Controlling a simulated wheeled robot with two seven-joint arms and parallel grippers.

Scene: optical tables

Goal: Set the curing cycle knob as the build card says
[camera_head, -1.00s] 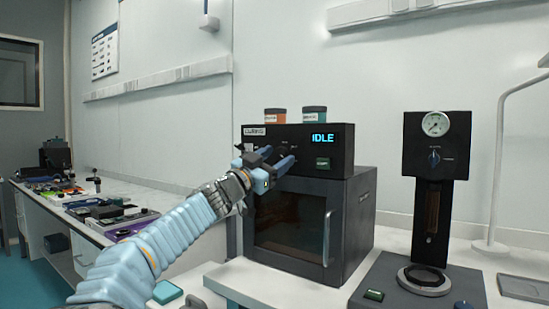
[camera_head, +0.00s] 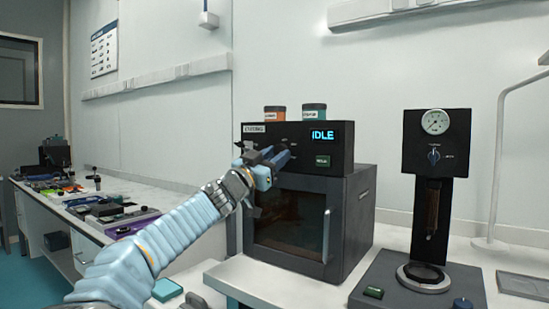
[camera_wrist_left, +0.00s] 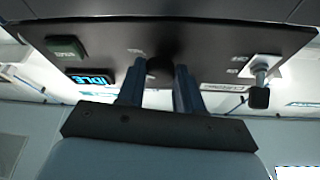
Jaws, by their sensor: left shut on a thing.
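The curing oven (camera_head: 290,225) is a dark box with a glass door and a black control panel (camera_head: 262,133) on top. Its display (camera_head: 322,134) reads IDLE in blue, with a green button (camera_head: 322,161) below it. My left gripper (camera_head: 275,156) is at the middle of the panel, its blue fingers shut on the dark round knob (camera_wrist_left: 160,67). The wrist view shows the panel upside down, with the knob between the fingertips. The fingers hide most of the knob in the head view, and its pointer cannot be read. My right gripper is not in view.
An orange jar (camera_head: 275,114) and a teal jar (camera_head: 314,112) stand on the oven. A switch-like lever (camera_wrist_left: 259,95) sticks out of the panel beside the knob. A press with a gauge (camera_head: 435,123) stands to the right. A wall chart (camera_head: 104,50) hangs at left, unreadable.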

